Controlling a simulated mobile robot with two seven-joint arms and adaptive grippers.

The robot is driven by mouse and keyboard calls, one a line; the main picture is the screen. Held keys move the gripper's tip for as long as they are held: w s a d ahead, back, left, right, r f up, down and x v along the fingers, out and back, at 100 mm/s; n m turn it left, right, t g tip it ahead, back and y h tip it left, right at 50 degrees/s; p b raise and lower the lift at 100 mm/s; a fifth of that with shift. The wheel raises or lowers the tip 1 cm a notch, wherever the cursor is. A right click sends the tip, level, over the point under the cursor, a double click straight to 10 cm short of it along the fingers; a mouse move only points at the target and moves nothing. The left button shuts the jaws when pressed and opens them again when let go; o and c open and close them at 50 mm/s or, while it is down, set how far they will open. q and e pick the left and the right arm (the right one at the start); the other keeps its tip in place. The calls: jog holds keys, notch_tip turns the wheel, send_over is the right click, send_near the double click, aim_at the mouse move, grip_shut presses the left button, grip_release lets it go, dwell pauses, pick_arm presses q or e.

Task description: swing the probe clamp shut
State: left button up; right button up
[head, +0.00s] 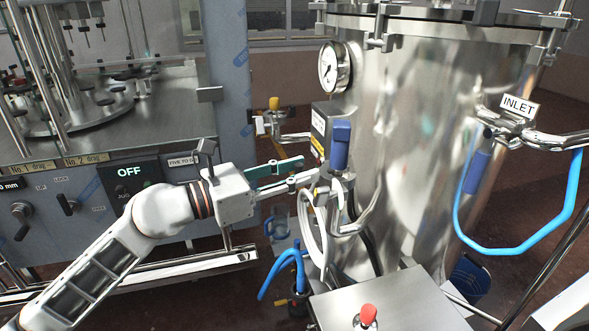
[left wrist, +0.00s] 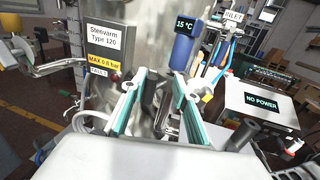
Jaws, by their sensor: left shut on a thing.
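The blue probe (head: 340,145) stands upright at the front of the steel vessel, just right of my left fingertips. In the left wrist view the probe (left wrist: 183,47) shows 15 °C. The metal probe clamp (head: 343,184) is below the probe's blue head. My left gripper (head: 308,170) reaches in from the left with its tips at the clamp. In the left wrist view its green-padded fingers (left wrist: 158,98) stand on either side of dark metal, and it is shut on the clamp. The fingers partly hide the clamp, and I cannot tell its swing angle. My right gripper is not in view.
The steel vessel (head: 415,130) fills the right behind the clamp. A blue hose (head: 525,248) hangs from the INLET pipe. A white hose (head: 312,228) loops below the clamp. A metal box with a red knob (head: 368,314) stands below. A filler machine (head: 130,110) is at left.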

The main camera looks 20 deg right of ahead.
pick_arm(q)
jog(key=shift+s, duration=0.35)
jog(key=s+a, duration=0.1)
jog(key=a, duration=1)
jog(key=shift+s+a, duration=0.25)
jog(key=shift+a, duration=0.15)
